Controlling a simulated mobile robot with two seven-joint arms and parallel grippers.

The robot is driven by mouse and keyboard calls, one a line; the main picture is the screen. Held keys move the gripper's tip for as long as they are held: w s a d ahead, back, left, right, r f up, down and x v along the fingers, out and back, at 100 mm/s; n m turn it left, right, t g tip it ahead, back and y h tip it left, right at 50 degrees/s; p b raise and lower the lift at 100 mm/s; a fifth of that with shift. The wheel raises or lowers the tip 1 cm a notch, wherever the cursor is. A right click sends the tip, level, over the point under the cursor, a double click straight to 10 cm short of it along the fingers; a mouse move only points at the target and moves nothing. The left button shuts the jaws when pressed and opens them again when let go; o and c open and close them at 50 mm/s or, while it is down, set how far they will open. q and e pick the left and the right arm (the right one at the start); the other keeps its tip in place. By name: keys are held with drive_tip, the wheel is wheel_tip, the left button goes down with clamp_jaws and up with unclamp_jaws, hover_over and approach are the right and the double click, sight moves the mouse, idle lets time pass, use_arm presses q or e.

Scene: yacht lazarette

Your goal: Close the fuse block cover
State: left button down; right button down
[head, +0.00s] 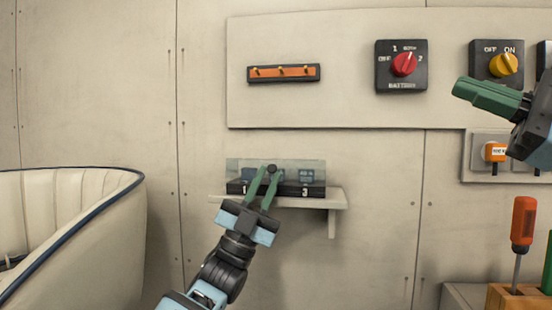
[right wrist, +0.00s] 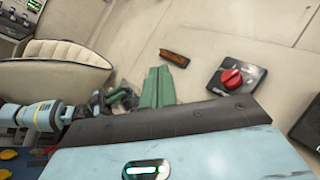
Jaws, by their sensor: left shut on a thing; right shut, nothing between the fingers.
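The fuse block (head: 313,191), a black base with white numbers, sits on a small wall shelf. Its clear cover (head: 312,168) shows as a see-through panel rising above the base. Whether it is tilted is hard to tell. My left gripper (head: 268,178) is in front of the block, its green fingers shut on the cover's dark knob (head: 271,168). The fingers hide the middle of the block. My right gripper (head: 468,92) is shut and empty, high at the right, away from the block. Its green fingers (right wrist: 157,85) also show in the right wrist view.
The shelf (head: 337,199) juts from the wall. Above are an orange bus bar (head: 284,73), a red battery switch (head: 403,65) and a yellow switch (head: 503,64). A cream seat (head: 70,225) stands left; a screwdriver (head: 523,220) stands in a wooden holder at lower right.

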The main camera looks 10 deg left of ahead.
drive_tip(key=s+a+f+n+g+h, duration=0.1)
drive_tip(key=a+f+n+h, duration=0.15)
drive_tip(key=a, duration=0.65)
drive_tip(key=a+f+n+g+h, duration=0.1)
drive_tip(key=a+f+n+h, duration=0.2)
drive_tip(key=a, duration=0.5)
drive_tip(key=n+t+h, duration=0.4)
drive_tip(key=t+h, duration=0.6)
drive_tip(key=h, duration=0.4)
hover_over(276, 169)
drive_tip(key=s+d, duration=0.2)
drive_tip(key=s, duration=0.1)
drive_tip(key=shift+y, duration=0.25)
drive_tip(key=shift+w+a+f, duration=0.1)
drive_tip(key=shift+a+f, duration=0.15)
drive_tip(key=shift+f, duration=0.45)
drive_tip(key=shift+w+a+f, duration=0.1)
drive_tip(key=shift+a+f, duration=0.15)
drive_tip(key=shift+f, duration=0.4)
drive_tip(key=shift+a+f, duration=0.25)
drive_tip(key=shift+f, duration=0.45)
